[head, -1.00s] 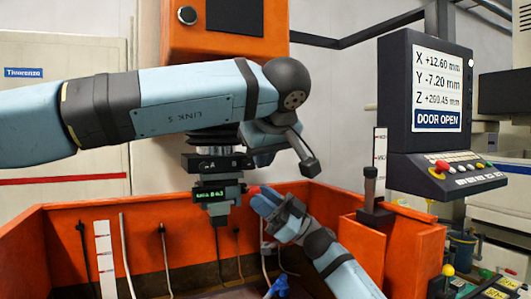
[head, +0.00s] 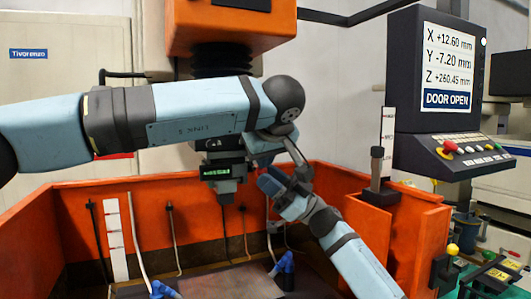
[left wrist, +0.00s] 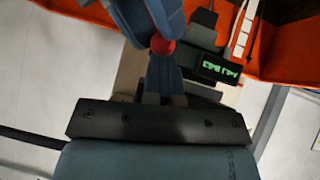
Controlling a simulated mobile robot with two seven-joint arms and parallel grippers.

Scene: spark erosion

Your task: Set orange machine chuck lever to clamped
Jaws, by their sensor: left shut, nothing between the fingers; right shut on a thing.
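The orange machine's head (head: 230,30) carries a dark chuck (head: 218,165) with a small green display, which also shows at the upper right of the left wrist view (left wrist: 218,68). A red ball knob (left wrist: 162,45) is beside the chuck. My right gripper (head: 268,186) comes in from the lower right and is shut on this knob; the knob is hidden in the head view. My left gripper (left wrist: 163,68) is shut and empty, its fingertips close to the knob; I cannot tell whether they touch.
The orange tank wall (head: 60,225) surrounds the work area below the chuck. Blue-handled hoses (head: 283,264) stand in the tank. A control panel (head: 440,90) at the right reads DOOR OPEN. A dark upright post (head: 376,170) stands on the tank's right corner.

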